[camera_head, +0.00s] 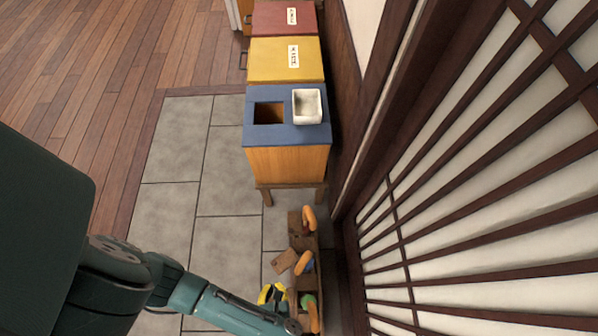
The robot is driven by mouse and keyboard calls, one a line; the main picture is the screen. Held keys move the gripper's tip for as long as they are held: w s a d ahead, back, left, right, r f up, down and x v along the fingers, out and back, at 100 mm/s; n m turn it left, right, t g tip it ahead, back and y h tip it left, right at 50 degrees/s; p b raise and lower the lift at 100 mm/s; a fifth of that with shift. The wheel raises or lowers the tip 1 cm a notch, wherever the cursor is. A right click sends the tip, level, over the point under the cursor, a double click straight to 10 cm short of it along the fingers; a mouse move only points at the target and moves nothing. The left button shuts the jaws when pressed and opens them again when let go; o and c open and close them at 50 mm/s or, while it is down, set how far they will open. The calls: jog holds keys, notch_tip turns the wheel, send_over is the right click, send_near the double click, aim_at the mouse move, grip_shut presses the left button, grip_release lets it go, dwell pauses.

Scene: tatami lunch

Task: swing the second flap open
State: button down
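A row of three bins stands against the wall at the top centre. The red lid (284,18) is farthest, the yellow lid (270,62) is in the middle, and the blue top (287,134) is nearest. The red and yellow lids look shut and carry white labels. A small handle (243,60) shows at the left side of the yellow bin. The blue top has a square opening (268,113). I cannot tell which part is the second flap. My arm reaches along the bottom, well short of the bins; no gripper fingers can be made out.
A white square dish (307,106) sits on the blue top, right of the opening. Low wooden boxes (303,243) with colourful items stand on the floor in front. A slatted screen (480,220) closes the right side. Tiled floor (165,170) left of the bins is clear.

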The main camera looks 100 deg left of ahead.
aim_at(285, 261)
jog(key=b+x, duration=0.4)
jog(key=x, duration=0.4)
jog(key=shift+f, duration=0.5)
jog(key=shift+s+d+r+p, duration=0.1)
jog(key=shift+s+p, duration=0.15)
jog(key=shift+p, duration=0.2)
jog(key=shift+s+a+m+t+p, duration=0.2)
jog(key=shift+m+t+p, duration=0.1)
jog(key=shift+m+p, duration=0.2)
